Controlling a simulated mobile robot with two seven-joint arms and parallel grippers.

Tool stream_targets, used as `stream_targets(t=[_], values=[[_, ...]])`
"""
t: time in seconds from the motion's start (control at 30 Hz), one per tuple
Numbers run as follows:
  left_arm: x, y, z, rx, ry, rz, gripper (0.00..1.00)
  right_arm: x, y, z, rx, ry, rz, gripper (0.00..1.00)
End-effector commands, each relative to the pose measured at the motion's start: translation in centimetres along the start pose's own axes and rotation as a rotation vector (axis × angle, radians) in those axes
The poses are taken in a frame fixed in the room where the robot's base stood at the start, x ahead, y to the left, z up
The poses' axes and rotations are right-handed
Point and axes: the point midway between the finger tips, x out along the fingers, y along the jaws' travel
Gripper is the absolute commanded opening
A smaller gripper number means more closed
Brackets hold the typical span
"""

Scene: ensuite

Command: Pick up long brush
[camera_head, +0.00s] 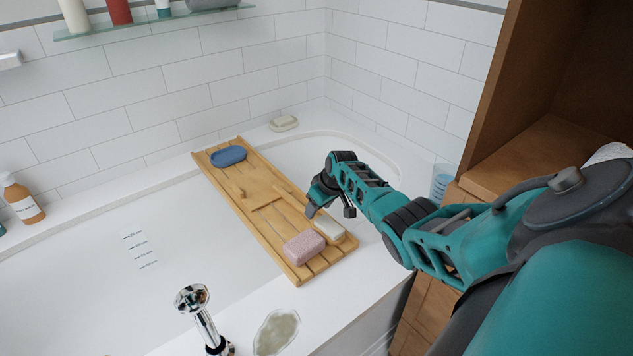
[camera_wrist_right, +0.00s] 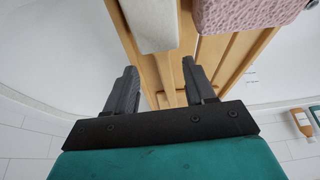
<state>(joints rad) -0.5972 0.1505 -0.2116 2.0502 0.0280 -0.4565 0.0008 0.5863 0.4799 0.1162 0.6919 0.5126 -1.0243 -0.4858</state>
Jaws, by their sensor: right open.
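The long brush (camera_head: 330,230) appears to be the pale block with a thin wooden handle lying on the wooden bath tray, at the tray's near right end. Its white block (camera_wrist_right: 152,22) fills the top of the right wrist view, and light wood runs from it between my fingers. My right gripper (camera_head: 313,208) is open above the tray, over the handle area. In the wrist view its two fingers (camera_wrist_right: 160,68) are apart, with no visible grip. I cannot tell their exact height above the handle. My left gripper is not in view.
The slatted tray (camera_head: 262,222) spans the white bathtub. A pink sponge (camera_head: 304,247) lies beside the pale block, and a blue oval item (camera_head: 228,156) lies at the far end. A chrome tap (camera_head: 196,305) stands in front; a wooden cabinet (camera_head: 540,150) is on the right.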

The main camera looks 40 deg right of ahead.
Motion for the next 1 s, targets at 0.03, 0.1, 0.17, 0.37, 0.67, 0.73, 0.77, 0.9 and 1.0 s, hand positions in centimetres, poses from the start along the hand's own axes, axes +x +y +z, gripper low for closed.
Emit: stream_targets(t=[0.03,0.1,0.17,0.37,0.67,0.73,0.77,0.9,1.0], values=[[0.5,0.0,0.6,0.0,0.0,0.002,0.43,1.0,-0.2,0.0,0.0,0.0,-0.002,0.54],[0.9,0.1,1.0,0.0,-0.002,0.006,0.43,2.1,-0.3,0.0,0.001,-0.001,-0.002,0.54],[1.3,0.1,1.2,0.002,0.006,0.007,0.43,2.9,-0.4,-0.1,0.001,-0.001,-0.002,0.54],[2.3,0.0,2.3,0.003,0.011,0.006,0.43,4.6,-0.3,-0.2,0.001,-0.001,-0.001,0.54],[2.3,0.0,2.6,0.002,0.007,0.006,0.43,4.7,-0.4,-0.4,0.0,-0.001,-0.001,0.54],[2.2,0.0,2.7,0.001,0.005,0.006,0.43,4.7,-0.4,-0.4,0.0,-0.001,-0.001,0.52],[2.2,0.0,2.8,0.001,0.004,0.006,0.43,4.7,-0.4,-0.4,0.0,-0.001,-0.001,0.49],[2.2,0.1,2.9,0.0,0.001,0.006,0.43,4.7,-0.4,-0.3,0.0,-0.001,-0.001,0.36],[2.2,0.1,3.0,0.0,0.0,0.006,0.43,4.7,-0.3,-0.3,0.0,-0.001,-0.001,0.27]])
